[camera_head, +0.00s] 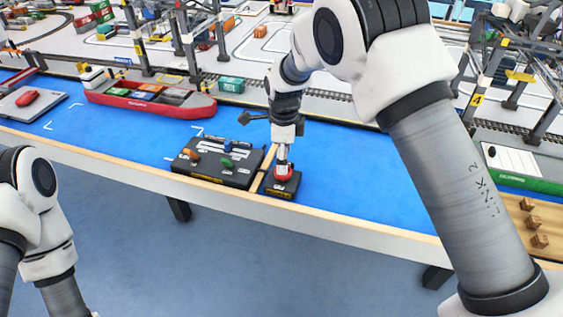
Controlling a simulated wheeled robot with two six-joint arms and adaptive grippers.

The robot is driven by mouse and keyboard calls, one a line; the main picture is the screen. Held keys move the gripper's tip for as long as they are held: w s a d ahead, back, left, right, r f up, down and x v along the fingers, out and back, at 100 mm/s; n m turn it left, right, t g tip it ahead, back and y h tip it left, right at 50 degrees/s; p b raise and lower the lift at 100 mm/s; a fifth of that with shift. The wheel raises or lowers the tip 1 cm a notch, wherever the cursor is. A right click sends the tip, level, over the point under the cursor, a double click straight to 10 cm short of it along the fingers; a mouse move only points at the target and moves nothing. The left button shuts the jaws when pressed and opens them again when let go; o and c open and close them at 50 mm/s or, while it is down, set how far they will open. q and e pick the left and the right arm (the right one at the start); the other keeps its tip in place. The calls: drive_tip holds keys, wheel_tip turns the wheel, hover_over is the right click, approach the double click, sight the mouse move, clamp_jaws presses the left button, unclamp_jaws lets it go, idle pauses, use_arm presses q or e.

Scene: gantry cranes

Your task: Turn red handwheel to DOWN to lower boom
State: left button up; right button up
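The red handwheel (285,174) sits on a small black box (282,188) near the front edge of the blue table. My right gripper (283,164) points straight down onto the handwheel and hides much of it. The fingertips are at the handwheel, but they are too small to tell whether they are closed on it. The DOWN marking and the wheel's turn position cannot be read. My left arm shows at the lower left, but its gripper is out of view.
A green ship (515,177) and small brown crates (540,240) are at the right. Gantry cranes stand behind.

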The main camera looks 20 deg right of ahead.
drive_tip(key=shift+s+f, duration=0.2)
drive_tip(key=shift+f, duration=0.25)
drive_tip(key=shift+s+f, duration=0.2)
drive_tip(key=shift+f, duration=0.25)
drive_tip(key=f, duration=0.1)
drive_tip(key=w+f, duration=0.1)
drive_tip(key=f, duration=0.1)
drive_tip(key=shift+w+f, duration=0.1)
drive_tip(key=shift+w, duration=0.2)
drive_tip(key=shift+w+f, duration=0.2)
drive_tip(key=shift+f, duration=0.05)
drive_tip(key=shift+s+r, duration=0.35)
drive_tip(key=shift+r, duration=0.05)
drive_tip(key=shift+c, duration=0.4)
drive_tip(key=shift+s, duration=0.1)
drive_tip(key=c, duration=0.5)
drive_tip(key=shift+f, duration=0.15)
drive_tip(key=c, duration=0.6)
use_arm(q)
drive_tip(key=shift+w, duration=0.2)
drive_tip(key=shift+r, duration=0.15)
